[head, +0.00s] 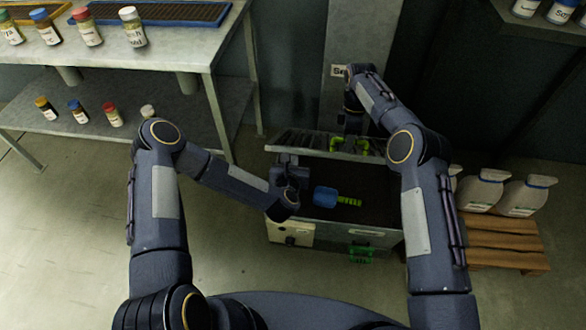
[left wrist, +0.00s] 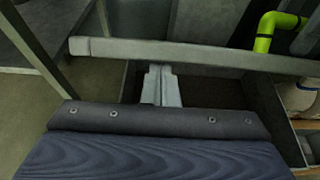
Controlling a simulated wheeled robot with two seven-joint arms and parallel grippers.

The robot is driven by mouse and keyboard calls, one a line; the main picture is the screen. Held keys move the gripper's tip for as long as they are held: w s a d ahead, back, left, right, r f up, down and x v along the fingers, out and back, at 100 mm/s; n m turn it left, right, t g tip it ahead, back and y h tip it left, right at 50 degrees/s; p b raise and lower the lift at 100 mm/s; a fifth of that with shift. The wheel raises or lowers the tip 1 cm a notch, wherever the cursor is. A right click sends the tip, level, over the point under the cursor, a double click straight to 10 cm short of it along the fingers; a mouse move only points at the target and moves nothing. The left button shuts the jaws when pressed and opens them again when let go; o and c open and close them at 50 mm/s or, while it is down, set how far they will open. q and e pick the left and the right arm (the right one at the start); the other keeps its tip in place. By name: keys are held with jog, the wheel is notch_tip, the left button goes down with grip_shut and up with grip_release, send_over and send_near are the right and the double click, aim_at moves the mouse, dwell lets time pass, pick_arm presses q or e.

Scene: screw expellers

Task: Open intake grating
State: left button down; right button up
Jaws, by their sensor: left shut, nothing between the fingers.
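The intake grating (head: 300,141) is a grey slatted panel along the back of the machine's dark, open intake box (head: 350,176). It looks tilted up, with the dark interior showing in front of it. A green handle (head: 362,146) is on it. My right gripper (head: 350,135) is at the green handle; its fingers are hidden or too small to read. My left gripper (head: 287,160) is over the box's left side, near the grating's left part. In the left wrist view its fingers (left wrist: 160,85) are together and empty, just below a grey bar (left wrist: 200,54). A yellow-green pipe handle (left wrist: 272,30) shows at upper right.
A blue part with a green screw (head: 348,201) lies in the box's front. A green item (head: 361,255) is low on the machine's front. White jugs (head: 527,195) stand on a wooden pallet (head: 500,243) at right. A metal shelf table (head: 170,50) stands at left.

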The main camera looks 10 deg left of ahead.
jog(key=shift+a+r, duration=0.1)
jog(key=shift+r, duration=0.15)
